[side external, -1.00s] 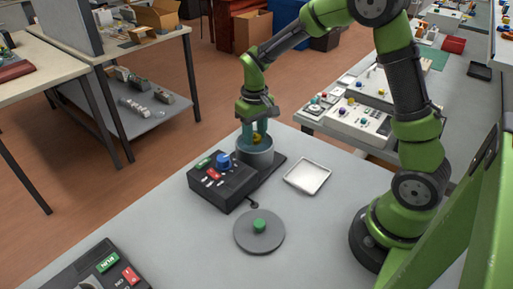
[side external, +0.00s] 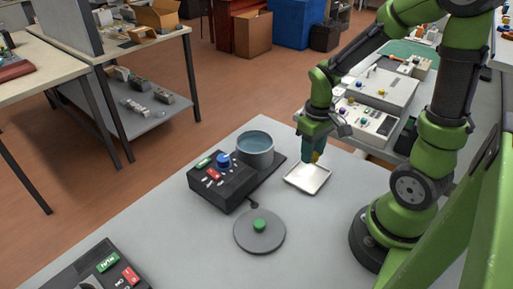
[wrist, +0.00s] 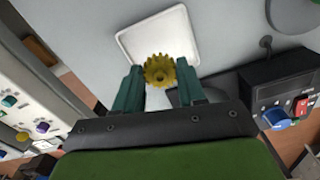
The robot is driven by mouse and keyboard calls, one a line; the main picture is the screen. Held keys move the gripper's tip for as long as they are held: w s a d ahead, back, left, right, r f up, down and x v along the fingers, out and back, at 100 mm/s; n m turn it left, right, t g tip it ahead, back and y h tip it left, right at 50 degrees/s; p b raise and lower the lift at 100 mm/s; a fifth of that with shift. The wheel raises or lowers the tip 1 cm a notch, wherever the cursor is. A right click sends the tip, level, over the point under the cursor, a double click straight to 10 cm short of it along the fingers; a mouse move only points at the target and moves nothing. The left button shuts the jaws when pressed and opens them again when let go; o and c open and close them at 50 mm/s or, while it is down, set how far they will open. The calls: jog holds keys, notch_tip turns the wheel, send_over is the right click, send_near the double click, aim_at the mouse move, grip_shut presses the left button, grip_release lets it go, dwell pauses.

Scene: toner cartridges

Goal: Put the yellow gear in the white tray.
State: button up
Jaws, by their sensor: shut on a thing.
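The yellow gear (wrist: 160,70) is held between the two teal fingertips of my gripper (wrist: 159,80) in the wrist view. In the side external view my gripper (side external: 313,158) is above the white tray (side external: 300,181), at its back right part, and the gear (side external: 315,157) shows small and partly hidden by the fingers. The white tray also shows in the wrist view (wrist: 136,42), empty and behind the gear. I cannot tell how high the gear is above the tray.
A black control box (side external: 215,186) with a blue knob and an open grey pot (side external: 255,158) stands left of the tray. Another black box (side external: 95,272) is at the front left.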

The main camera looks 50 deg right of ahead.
jog(key=shift+w+f, duration=0.1)
jog(key=shift+f, duration=2.3)
jog(key=shift+f, duration=0.55)
jog(key=o, duration=1.1)
jog(key=shift+r, duration=0.1)
jog(key=shift+r, duration=2.05)
